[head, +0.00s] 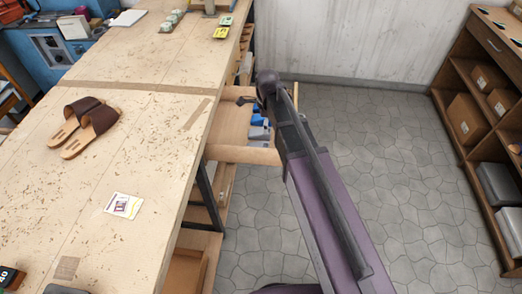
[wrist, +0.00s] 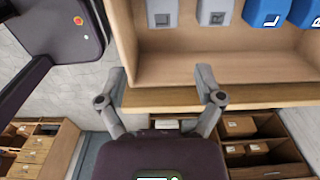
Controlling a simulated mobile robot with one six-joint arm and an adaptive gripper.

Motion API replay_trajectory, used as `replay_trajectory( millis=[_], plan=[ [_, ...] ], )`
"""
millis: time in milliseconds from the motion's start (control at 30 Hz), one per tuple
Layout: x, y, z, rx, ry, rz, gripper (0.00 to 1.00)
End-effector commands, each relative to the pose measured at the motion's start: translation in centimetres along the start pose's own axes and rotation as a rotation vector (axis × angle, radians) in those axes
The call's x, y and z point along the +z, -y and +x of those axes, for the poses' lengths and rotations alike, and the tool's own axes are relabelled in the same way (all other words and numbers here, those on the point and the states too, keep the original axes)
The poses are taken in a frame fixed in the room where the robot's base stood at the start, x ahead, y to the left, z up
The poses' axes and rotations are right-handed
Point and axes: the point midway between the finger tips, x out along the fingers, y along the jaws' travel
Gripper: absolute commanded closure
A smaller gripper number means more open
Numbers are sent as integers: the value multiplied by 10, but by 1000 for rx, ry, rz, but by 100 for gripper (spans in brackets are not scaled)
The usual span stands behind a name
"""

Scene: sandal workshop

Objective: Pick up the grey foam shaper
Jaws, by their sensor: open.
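Two grey blocks, which look like grey foam shapers, lie side by side in an open wooden drawer (wrist: 215,68) at the top of the wrist view. The left one (wrist: 162,12) has a dark mark, and the right one (wrist: 215,11) also has one; both are cut off by the frame's top edge. My gripper (wrist: 160,86) is open and empty, its fingers spread over the drawer's front edge, short of the blocks. In the head view the drawer (head: 231,153) sticks out from under the bench, and my arm hides part of its contents.
Blue shapers (wrist: 265,10) lie right of the grey ones; one is marked L. The drawer walls surround them. The workbench (head: 150,180) bears brown sandals (head: 85,125) and a white card (head: 124,205). A shelf unit (head: 480,110) stands right, with clear stone floor (head: 385,150) between.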

Motion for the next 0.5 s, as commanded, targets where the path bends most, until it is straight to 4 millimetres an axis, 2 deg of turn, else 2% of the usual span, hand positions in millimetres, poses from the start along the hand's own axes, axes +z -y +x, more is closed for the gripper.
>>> replay_trajectory(
  millis=[33, 500],
  plan=[
    [0, 0, 8, 0, 0, 0, 14],
    [0, 0, 43, 0, 0, -1, 14]
  ],
)
